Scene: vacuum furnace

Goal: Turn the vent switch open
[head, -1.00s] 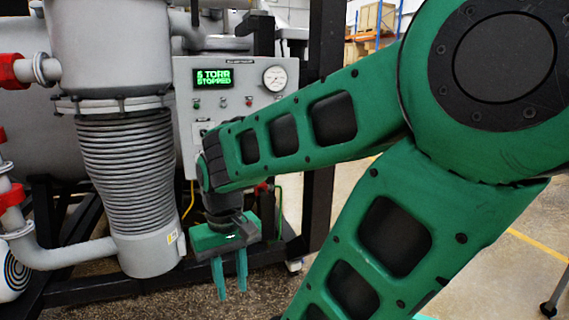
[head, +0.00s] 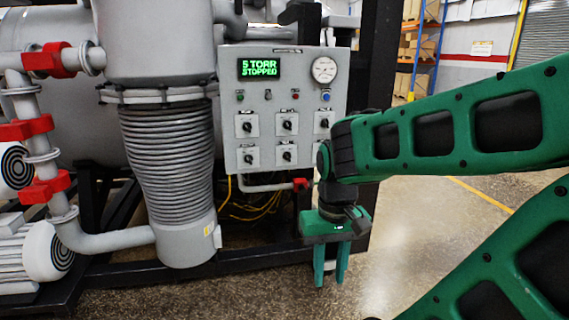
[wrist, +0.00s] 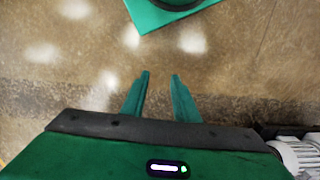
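The control panel (head: 263,108) is a light grey box with a green display (head: 259,68) reading "5 TORR STOPPED" and a round gauge (head: 324,69). Below are two rows of black rotary switches, among them an upper-left one (head: 247,125) and a lower-middle one (head: 288,156). Their labels are too small to read, so I cannot tell which is the vent switch. My arm covers the panel's lower right. My gripper (head: 331,280) hangs fingers down, below and right of the panel, apart from it. In the wrist view its fingers (wrist: 160,80) are parted with only floor between them.
A ribbed grey bellows column (head: 168,155) stands left of the panel. Red-flanged pipes (head: 48,60) and a white pump (head: 40,250) are further left. A dark frame rail (head: 240,262) runs below. Open floor (head: 420,240) lies to the right.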

